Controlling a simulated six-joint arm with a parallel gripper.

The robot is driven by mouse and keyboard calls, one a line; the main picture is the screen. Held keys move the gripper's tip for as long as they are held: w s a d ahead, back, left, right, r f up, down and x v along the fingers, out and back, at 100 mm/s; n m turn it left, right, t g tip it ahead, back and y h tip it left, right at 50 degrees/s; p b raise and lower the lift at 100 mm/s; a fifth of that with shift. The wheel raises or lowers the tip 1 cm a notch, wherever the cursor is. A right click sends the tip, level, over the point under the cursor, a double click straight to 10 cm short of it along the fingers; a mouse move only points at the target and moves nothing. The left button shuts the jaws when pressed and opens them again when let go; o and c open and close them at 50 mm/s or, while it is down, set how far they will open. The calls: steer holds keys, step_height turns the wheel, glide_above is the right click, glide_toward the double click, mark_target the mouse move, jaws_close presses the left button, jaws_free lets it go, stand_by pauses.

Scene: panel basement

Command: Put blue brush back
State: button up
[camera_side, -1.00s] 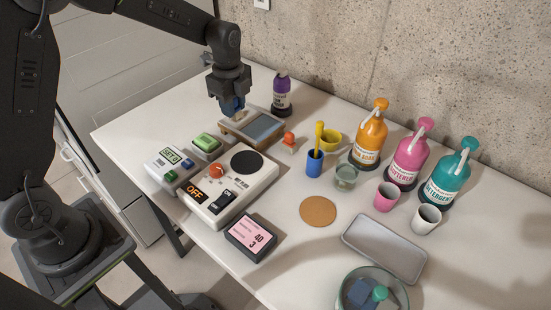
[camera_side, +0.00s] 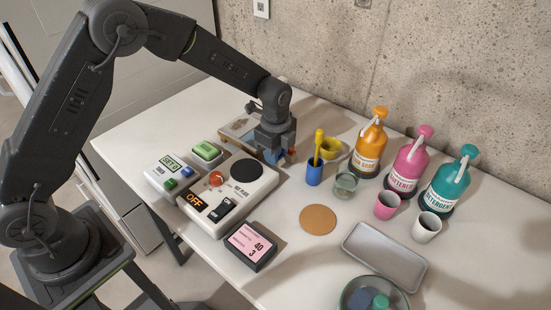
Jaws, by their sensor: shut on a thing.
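My gripper (camera_side: 272,152) is over the table just behind the round black plate of the white machine. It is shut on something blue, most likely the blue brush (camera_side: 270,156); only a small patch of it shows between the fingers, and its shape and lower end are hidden. A blue cup (camera_side: 314,173) stands upright to the right of my gripper, with a yellow-handled tool (camera_side: 318,145) in it. A wooden-edged tray (camera_side: 233,140) lies behind and left of my gripper, partly covered by it.
The white machine (camera_side: 202,220) marked OFF is in front of my gripper. A yellow bowl (camera_side: 331,149), a glass (camera_side: 345,185) and orange (camera_side: 371,145), pink (camera_side: 408,165) and teal (camera_side: 448,185) bottles stand to the right. A cork disc (camera_side: 318,219) and grey tray (camera_side: 385,255) lie nearer.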

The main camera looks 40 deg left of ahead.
steer(key=shift+f, duration=1.25)
steer(key=shift+f, duration=0.1)
steer(key=o, duration=0.6)
step_height(320, 180, up, 12)
steer(key=shift+r, duration=0.25)
